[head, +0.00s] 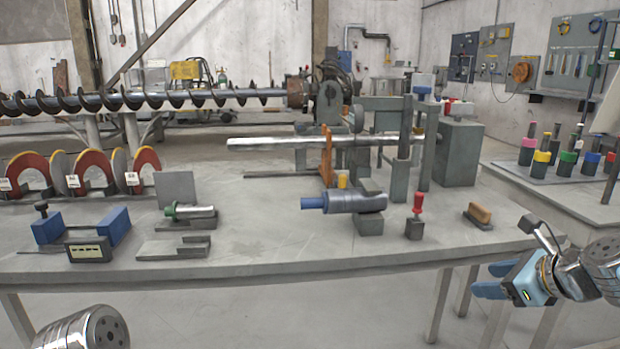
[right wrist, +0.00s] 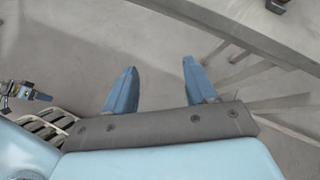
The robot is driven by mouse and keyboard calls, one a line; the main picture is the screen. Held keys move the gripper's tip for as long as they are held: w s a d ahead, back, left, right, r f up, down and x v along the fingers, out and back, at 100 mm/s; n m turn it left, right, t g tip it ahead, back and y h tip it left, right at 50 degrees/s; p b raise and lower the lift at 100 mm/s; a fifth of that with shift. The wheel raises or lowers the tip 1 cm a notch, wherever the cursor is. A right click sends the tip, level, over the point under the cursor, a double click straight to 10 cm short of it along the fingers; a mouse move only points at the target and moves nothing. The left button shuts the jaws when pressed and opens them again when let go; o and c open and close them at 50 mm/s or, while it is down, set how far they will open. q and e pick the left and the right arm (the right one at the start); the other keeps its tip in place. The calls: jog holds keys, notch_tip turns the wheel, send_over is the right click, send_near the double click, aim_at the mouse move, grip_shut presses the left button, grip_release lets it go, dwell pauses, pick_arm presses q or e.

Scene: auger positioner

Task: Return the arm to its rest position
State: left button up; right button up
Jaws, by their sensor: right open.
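My right gripper (head: 488,280) is at the right of the head view, in front of the workbench (head: 300,256) and a little below the height of its top. Its two blue fingers point left. In the right wrist view the fingers (right wrist: 156,88) stand apart with only bare floor between them, so it is open and empty. Part of my left arm (head: 85,330) shows at the bottom left of the head view; the left gripper is not visible.
On the bench stand a blue-grey cylinder tool (head: 345,202), a red-handled tool (head: 416,217), a brush (head: 480,214) and a blue fixture (head: 82,230). A side table (head: 545,180) with colored holders is at the right. The floor before the bench is clear.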

jog(key=w+a+f+n+g, duration=0.1)
jog(key=a+f+n+g, duration=0.35)
jog(key=f, duration=1.05)
jog(key=a+f+n+g, duration=0.1)
jog(key=a+f+n, duration=0.55)
jog(key=f, duration=0.75)
jog(key=s+a+f+n+g, duration=0.1)
jog(key=s+a+f+n, duration=0.6)
jog(key=s+f, duration=0.2)
jog(key=s+a+f+n+g, duration=0.2)
jog(key=s+a+f+n, duration=0.4)
jog(key=s+f+n, duration=0.2)
notch_tip(320, 180, down, 2)
jog(key=shift+s+a+f+n, duration=0.1)
jog(key=shift+s+a+n, duration=0.2)
jog(key=shift+s+a, duration=0.1)
